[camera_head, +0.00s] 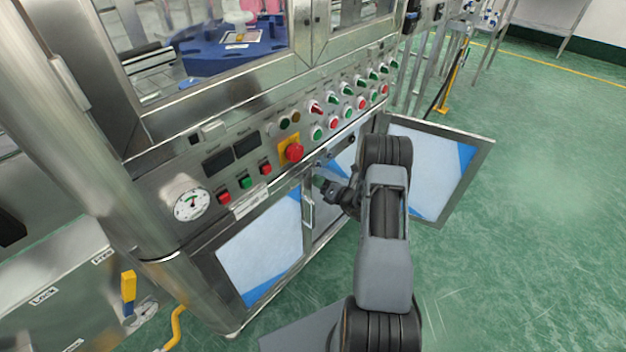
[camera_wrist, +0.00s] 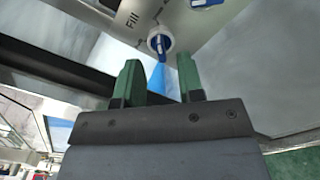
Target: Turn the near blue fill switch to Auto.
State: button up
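A blue switch (camera_wrist: 160,43) with a white mark sits in a pale round bezel, beside the label "Fill" (camera_wrist: 131,17) on a metal panel in the wrist view. Its handle looks close to upright in that view; I cannot read an Auto mark. A second blue switch (camera_wrist: 206,2) is cut off at the top edge. My gripper (camera_wrist: 158,75) is open and empty, its two green fingers apart; the first switch appears just beyond the gap between them. In the head view my gripper (camera_head: 324,186) is at the machine's lower cabinet opening. The blue switches cannot be made out there.
The machine's sloped panel carries a red emergency button (camera_head: 293,152), a gauge (camera_head: 192,204) and several buttons and switches above my gripper. A cabinet door (camera_head: 484,152) stands open to the right; another door (camera_head: 262,238) is at the left. Green floor (camera_head: 530,220) is clear at right.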

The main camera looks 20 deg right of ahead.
jog(key=shift+x, duration=1.6)
grip_shut()
jog(key=shift+a, duration=0.1)
